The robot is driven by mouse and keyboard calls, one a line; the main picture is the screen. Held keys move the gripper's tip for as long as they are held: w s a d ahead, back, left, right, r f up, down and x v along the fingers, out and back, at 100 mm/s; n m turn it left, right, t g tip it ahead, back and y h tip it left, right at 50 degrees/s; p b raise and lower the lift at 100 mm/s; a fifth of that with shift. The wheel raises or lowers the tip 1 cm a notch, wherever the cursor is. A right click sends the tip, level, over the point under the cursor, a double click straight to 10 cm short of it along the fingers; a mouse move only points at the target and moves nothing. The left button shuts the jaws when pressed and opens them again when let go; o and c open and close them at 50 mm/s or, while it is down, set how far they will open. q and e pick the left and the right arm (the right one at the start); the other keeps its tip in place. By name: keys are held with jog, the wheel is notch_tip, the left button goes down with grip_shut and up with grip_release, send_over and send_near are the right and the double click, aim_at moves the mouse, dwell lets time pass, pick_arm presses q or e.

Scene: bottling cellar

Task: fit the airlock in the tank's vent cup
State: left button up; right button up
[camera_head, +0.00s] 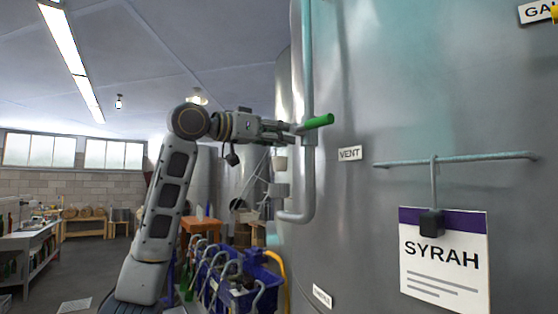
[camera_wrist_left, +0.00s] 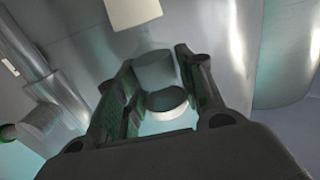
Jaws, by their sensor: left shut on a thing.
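My left gripper (camera_head: 290,130) reaches in from the left beside the tank wall, just left of a green-handled valve. In the left wrist view its two fingers (camera_wrist_left: 158,82) are closed on a pale grey cylindrical piece, the airlock (camera_wrist_left: 155,70). In the head view a whitish part of the airlock (camera_head: 280,163) hangs below the fingers. A grey cup-like piece, apparently the vent cup (camera_head: 278,190), sits just below it, left of the pipe. Whether they touch is too small to tell. The VENT label (camera_head: 350,153) is on the tank (camera_head: 370,90). My right gripper is out of view.
A vertical pipe (camera_head: 308,180) with a green handle (camera_head: 318,121) stands close beside the gripper. A rail (camera_head: 460,159) and a hanging SYRAH card (camera_head: 445,260) are to the right. A blue crate (camera_head: 228,290) stands below, with a yellow hose (camera_head: 283,270).

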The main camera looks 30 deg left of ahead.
aim_at(280, 156)
pick_arm(q)
jog(key=shift+f, duration=0.75)
jog(key=shift+f+b, duration=0.35)
jog(key=shift+f, duration=1.75)
jog(key=shift+f, duration=0.2)
jog(key=o, duration=1)
jog(key=shift+r, duration=0.25)
jog(key=shift+w, duration=0.1)
